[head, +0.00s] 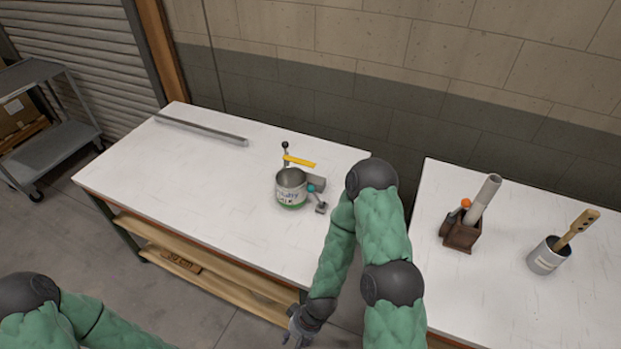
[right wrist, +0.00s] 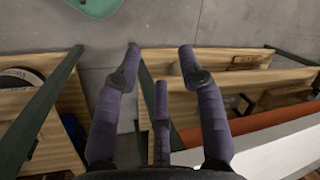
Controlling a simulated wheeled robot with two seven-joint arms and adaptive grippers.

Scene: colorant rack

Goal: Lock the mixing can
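The mixing can (head: 291,188) is an open-topped can with a printed label, upright on the left white table (head: 200,165). My right gripper (head: 299,330) hangs low in front of the table edge, below and apart from the can. In the right wrist view its fingers (right wrist: 161,75) are spread and empty. My left gripper is outside the head view.
A long grey bar (head: 200,130) lies at the table's back left. The right table holds a brown holder (head: 461,236) with a grey tube and a metal cup (head: 546,258) with a wooden-handled tool. Wooden shelves (right wrist: 215,92) run below the left table. The left table's middle is clear.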

